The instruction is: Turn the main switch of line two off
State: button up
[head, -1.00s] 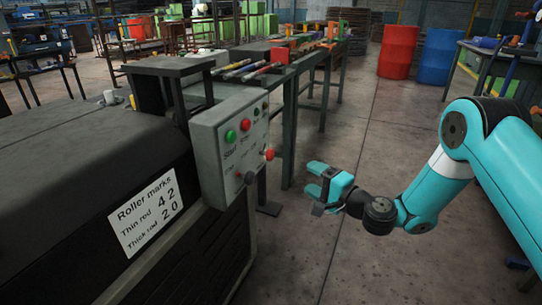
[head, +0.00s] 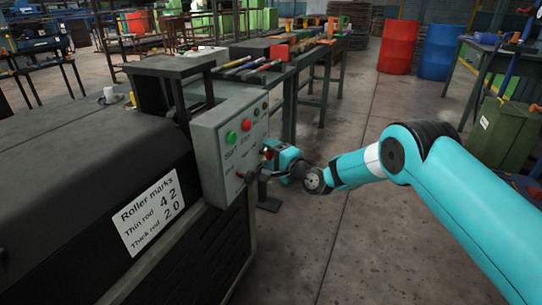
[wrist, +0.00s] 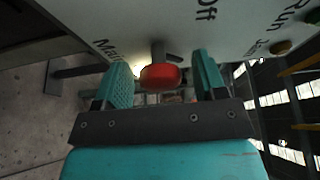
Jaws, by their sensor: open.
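The grey control box (head: 208,150) stands on the dark machine in the head view. Its face carries a green button (head: 231,137), a red button (head: 246,125) and a red knob, mostly hidden behind my gripper in that view. In the wrist view the red knob (wrist: 160,77) sticks out on a stem from the panel, with lettering starting "Main" to its left and "Off" to its right. My gripper (head: 267,152) is at the panel, its jaws open. In the wrist view one finger is on each side of the knob, with visible gaps.
A dark knob (head: 239,174) sits low on the box. A sign (head: 149,212) with roller marks is on the machine's side. A bench with tools (head: 290,62) runs behind the box. The floor (head: 350,120) right of the box is open.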

jog(key=c, duration=0.9)
